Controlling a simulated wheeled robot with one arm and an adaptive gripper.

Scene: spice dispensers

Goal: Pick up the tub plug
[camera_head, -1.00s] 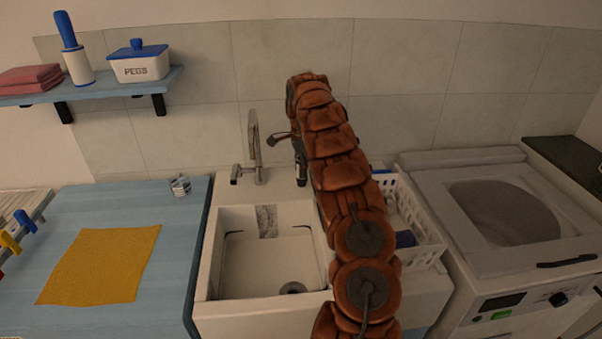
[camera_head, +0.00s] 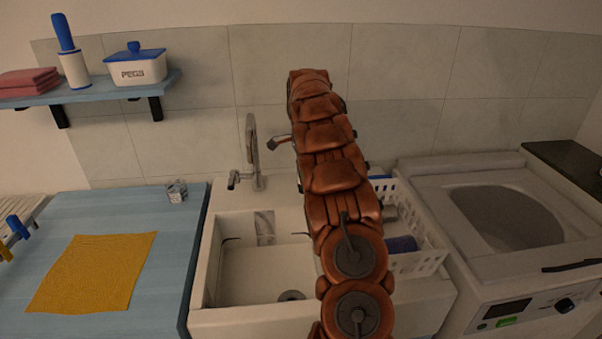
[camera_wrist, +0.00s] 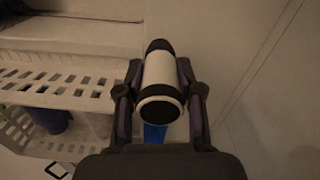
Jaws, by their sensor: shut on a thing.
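My gripper (camera_wrist: 158,88) is shut on a white cylinder (camera_wrist: 160,72) with dark ends, held between the two fingers in the wrist view. I cannot tell whether this cylinder is the tub plug. A dark round fitting (camera_head: 291,295) sits in the floor of the white sink (camera_head: 255,270), partly cut off by my arm. I cannot tell whether it is a plug or a drain.
A white slatted basket (camera_head: 425,262) with a dark blue item (camera_head: 402,244) stands right of the sink, partly behind my arm. It shows in the wrist view (camera_wrist: 85,100). The faucet (camera_head: 252,155) rises behind the sink. A washing machine (camera_head: 500,255) is further right.

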